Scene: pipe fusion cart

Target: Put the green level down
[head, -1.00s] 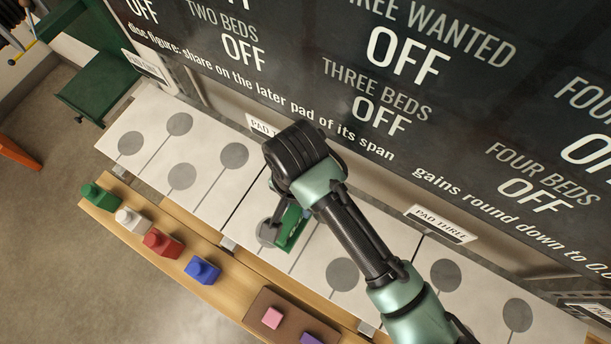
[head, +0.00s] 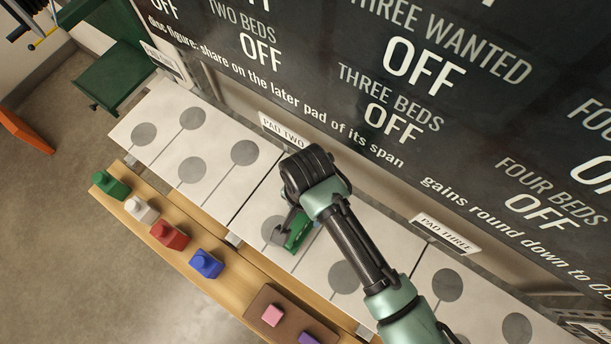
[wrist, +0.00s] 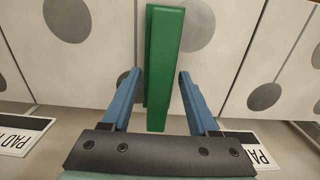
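The green level (wrist: 167,65) is a long green bar. In the wrist view it runs between my two blue fingers, its far end reaching the top edge. My gripper (wrist: 160,72) has a fingertip close on each side of the level, with thin gaps showing; whether the fingers press on it is unclear. In the head view the level (head: 298,236) is low over the pale pad surface, beside a grey disc (head: 275,230), partly hidden by my gripper (head: 285,228). I cannot tell whether its underside touches the pad.
Green, white, red and blue blocks (head: 205,264) stand along the wooden front ledge. A brown tray (head: 262,300) holds pink and purple blocks. Grey discs mark the white pads. A large dark sign (head: 330,90) and the PAD TWO label (head: 283,131) stand behind.

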